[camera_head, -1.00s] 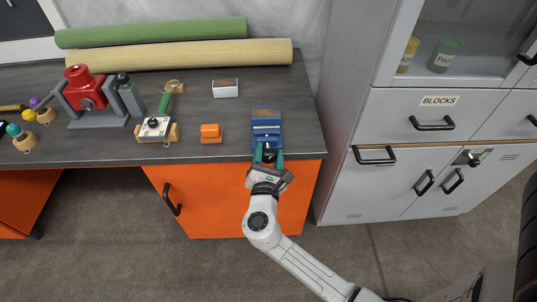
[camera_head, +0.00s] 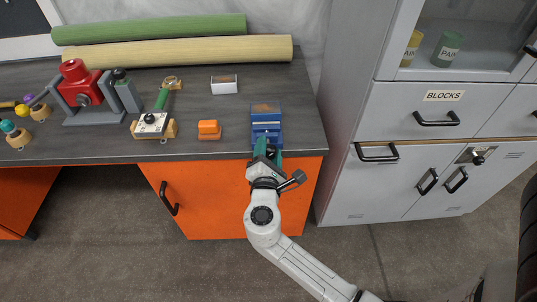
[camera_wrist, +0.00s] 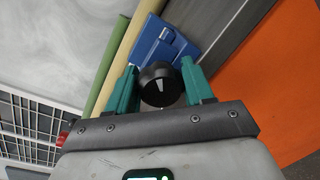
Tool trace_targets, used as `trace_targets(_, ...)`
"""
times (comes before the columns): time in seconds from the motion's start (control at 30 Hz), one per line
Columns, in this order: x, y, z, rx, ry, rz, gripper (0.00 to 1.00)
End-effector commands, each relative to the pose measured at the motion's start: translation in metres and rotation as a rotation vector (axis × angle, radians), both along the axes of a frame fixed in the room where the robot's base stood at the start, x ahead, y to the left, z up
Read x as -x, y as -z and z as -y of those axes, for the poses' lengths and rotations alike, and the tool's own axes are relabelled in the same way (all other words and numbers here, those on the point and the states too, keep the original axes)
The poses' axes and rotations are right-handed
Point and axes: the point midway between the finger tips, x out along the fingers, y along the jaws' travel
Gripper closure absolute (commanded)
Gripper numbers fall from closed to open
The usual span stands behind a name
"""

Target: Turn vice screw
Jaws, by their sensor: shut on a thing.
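The blue vice (camera_head: 267,117) stands at the front edge of the dark workbench, near its right end. In the wrist view the blue vice body (camera_wrist: 163,45) lies beyond my fingers. My gripper (camera_head: 266,150) is at the vice's front, with its green fingers pointing at it. In the wrist view my gripper (camera_wrist: 160,88) has one finger on each side of the dark round end of the vice screw (camera_wrist: 160,85) and is shut on it. The rest of the screw is hidden behind that end.
An orange block (camera_head: 209,130), a white box (camera_head: 224,85) and a wooden fixture with a green handle (camera_head: 154,122) stand left of the vice. A red press (camera_head: 80,88) is farther left. A grey cabinet (camera_head: 345,110) rises close on the right.

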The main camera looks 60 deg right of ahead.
Motion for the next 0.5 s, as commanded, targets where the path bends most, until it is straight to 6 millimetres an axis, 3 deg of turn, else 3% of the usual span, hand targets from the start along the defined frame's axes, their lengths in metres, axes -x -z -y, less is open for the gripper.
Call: trace_targets(0.5,0.0010,0.0040,0.0004,-0.272,0.000,0.348,0.79)
